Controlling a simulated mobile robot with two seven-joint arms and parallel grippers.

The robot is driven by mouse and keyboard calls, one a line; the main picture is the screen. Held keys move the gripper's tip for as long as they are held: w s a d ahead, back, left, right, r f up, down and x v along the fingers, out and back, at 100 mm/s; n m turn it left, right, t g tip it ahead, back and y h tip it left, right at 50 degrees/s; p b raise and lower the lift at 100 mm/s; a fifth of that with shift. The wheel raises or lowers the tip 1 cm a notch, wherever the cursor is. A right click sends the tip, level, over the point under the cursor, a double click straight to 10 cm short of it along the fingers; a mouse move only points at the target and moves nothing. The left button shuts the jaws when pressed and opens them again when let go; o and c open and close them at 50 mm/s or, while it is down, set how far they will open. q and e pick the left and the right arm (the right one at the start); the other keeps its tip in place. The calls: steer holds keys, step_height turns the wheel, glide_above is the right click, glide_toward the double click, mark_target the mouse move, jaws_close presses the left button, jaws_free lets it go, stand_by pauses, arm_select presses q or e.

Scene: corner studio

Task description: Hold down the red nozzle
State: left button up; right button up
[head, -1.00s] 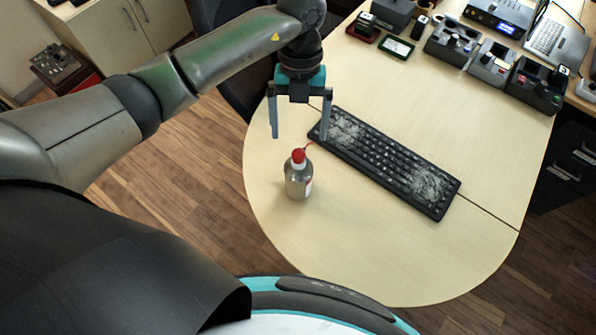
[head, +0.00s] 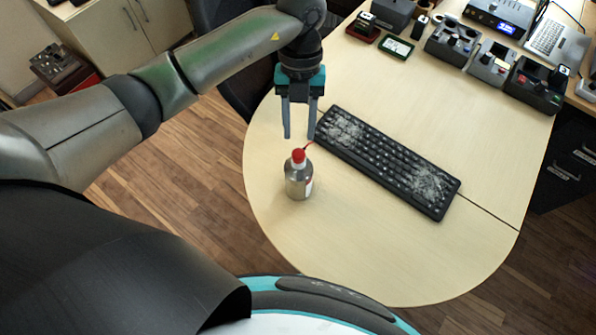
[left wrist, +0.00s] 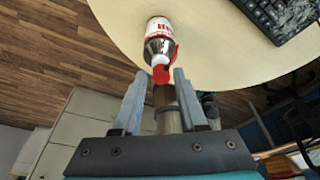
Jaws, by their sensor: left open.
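The red nozzle (head: 298,156) tops a silver can (head: 298,182) that stands upright on the table. A thin red straw points from the nozzle toward the keyboard. My left gripper (head: 299,136) is open and empty, fingers pointing down, just behind and above the nozzle in the head view. In the left wrist view the red nozzle (left wrist: 161,74) shows just beyond and between the fingertips (left wrist: 157,74), and the can (left wrist: 159,42) has a white and red label. I see no contact between fingers and nozzle. My right gripper is not in view.
A black keyboard (head: 388,163) with pale dusty patches lies right of the can. The rounded table (head: 400,262) is clear in front. Several devices (head: 492,62) and a laptop (head: 556,46) stand at the back right. The table's left edge is close to the can.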

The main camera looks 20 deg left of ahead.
arm_select(q)
jaws_close()
stand_by(1.0)
